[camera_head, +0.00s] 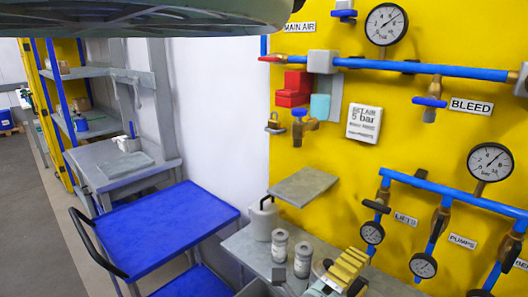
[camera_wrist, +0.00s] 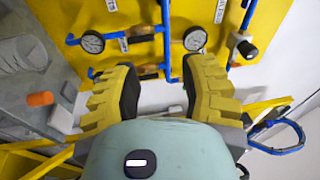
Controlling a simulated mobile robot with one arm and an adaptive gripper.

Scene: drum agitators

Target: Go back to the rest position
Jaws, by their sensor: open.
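My gripper shows in the wrist view (camera_wrist: 160,80) with its two yellow ridged fingers spread apart. Nothing is between the fingers. In the head view, yellow ridged finger parts (camera_head: 346,268) show low at the right of centre, in front of the yellow panel (camera_head: 330,215) and beside the grey bench. The rest of the gripper is cut off or hard to make out there. A grey-green link of my arm crosses the top of the head view.
The panel carries blue pipes (camera_head: 440,71), valves and gauges (camera_head: 386,24). Two grey canisters (camera_head: 302,259) and a grey handled weight (camera_head: 263,220) stand on the bench (camera_head: 240,245). A blue cart (camera_head: 160,228) is at left. In the wrist view, a blue hose (camera_wrist: 292,148) loops at right.

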